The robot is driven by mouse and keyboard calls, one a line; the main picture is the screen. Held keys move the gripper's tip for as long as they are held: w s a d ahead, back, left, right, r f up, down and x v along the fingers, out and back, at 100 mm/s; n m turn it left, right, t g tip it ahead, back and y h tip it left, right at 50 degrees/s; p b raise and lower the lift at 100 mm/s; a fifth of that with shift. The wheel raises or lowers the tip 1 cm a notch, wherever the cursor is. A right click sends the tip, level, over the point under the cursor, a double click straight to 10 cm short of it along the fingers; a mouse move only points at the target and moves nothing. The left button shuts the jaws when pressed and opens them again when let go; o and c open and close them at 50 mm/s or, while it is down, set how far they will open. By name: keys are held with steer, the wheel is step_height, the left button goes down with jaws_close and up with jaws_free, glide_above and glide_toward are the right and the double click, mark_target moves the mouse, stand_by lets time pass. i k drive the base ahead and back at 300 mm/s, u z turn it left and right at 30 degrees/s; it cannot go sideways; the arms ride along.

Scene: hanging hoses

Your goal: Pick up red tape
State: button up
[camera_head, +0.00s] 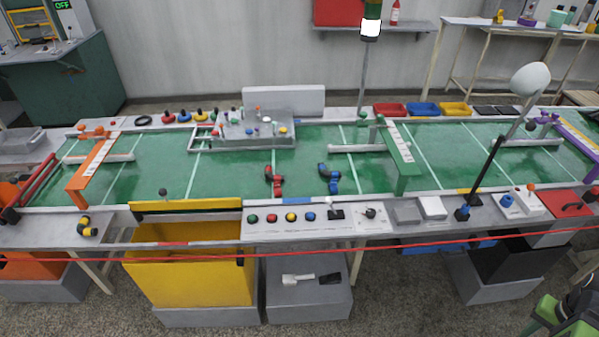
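A small red round thing with a dark top (168,118), which looks like the roll of red tape, sits on the far rim of the green table (230,175), left of the centre. It is too small for me to be sure of its shape.
A red cable or bar (400,246) stretches across the front. A yellow bin (190,270) stands below the near edge. A grey block with coloured knobs (256,128) stands right of the row. Orange (92,170) and green (399,155) bridges cross the table.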

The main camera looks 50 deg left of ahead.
mark_target(277, 188)
steer(key=i, duration=1.25)
steer(key=u, duration=0.5)
steer(key=k, duration=0.2)
steer(key=u, duration=3.25)
steer(key=i, duration=1.65)
steer(key=u, duration=0.25)
